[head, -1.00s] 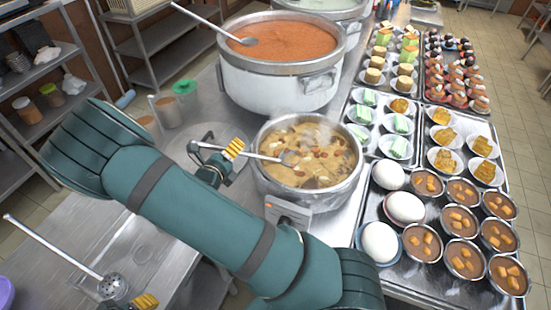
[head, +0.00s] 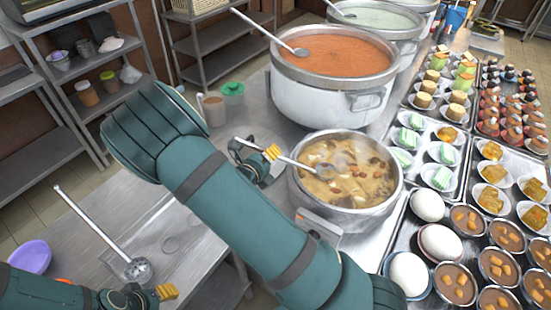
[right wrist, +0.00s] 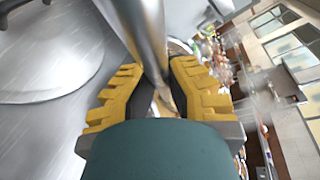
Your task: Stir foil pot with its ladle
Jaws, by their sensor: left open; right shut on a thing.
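A steel pot (head: 300,190) of brown soup with pale and brown pieces stands on the counter, steaming. A steel ladle (head: 290,161) leans into it from the left, its bowl in the soup near the middle. My right gripper (head: 272,153) is shut on the ladle's handle, left of the rim. The right wrist view shows its yellow fingers (right wrist: 158,95) on either side of the handle (right wrist: 145,35).
A large pot of orange soup (head: 325,105) with its own ladle stands behind; a pale green pot (head: 385,20) is beyond it. Trays of desserts, eggs and bowls (head: 470,220) fill the right side. A purple bowl (head: 30,257) is at left. My right arm crosses the counter's front.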

